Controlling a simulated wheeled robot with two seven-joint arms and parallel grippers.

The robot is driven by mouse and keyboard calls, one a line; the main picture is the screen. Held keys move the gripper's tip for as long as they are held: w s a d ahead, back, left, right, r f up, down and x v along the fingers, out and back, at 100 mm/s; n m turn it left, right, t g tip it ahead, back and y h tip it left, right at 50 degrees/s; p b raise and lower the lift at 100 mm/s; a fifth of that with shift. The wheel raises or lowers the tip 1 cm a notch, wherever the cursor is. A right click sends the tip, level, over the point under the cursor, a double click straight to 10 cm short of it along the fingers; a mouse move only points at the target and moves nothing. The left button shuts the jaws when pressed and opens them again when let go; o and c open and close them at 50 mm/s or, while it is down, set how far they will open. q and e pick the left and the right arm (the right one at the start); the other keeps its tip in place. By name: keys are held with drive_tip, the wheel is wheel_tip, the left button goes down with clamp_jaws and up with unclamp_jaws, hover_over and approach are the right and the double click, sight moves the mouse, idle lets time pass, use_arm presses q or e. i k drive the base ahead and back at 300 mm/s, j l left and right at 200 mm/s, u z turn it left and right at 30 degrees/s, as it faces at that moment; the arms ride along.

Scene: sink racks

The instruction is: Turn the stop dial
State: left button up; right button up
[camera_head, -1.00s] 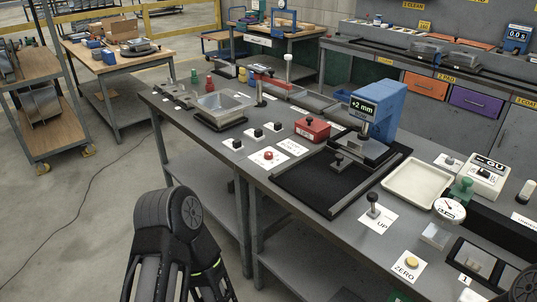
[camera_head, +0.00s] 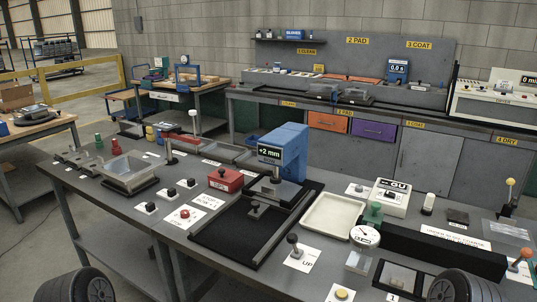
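No label reading "stop dial" can be made out. A round white dial gauge (camera_head: 365,236) with a red mark stands at the right of the near bench. Small black knobs sit on white cards at the bench's left front, one of them the front knob (camera_head: 151,206). A red button (camera_head: 185,213) is on a card beside them. A blue press (camera_head: 284,150) shows "+2 mm" above a dark bed. Only rounded black parts of my arms show at the bottom edge; neither gripper is in view.
A white tray (camera_head: 333,222) and a GU meter (camera_head: 390,197) lie right of the press. A lever marked UP (camera_head: 295,245) and a yellow button (camera_head: 342,294) are near the front edge. A back bench (camera_head: 270,104) with orange and purple drawers stands behind.

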sight(183, 214)
drive_tip(key=i+j+z, duration=0.2)
drive_tip(key=j+z, duration=0.15)
drive_tip(key=j, duration=0.25)
drive_tip(key=i+j+z, duration=0.15)
drive_tip(key=j+z, duration=0.2)
drive_tip(key=j, duration=0.25)
drive_tip(key=j+z, duration=0.35)
drive_tip(key=j, duration=0.3)
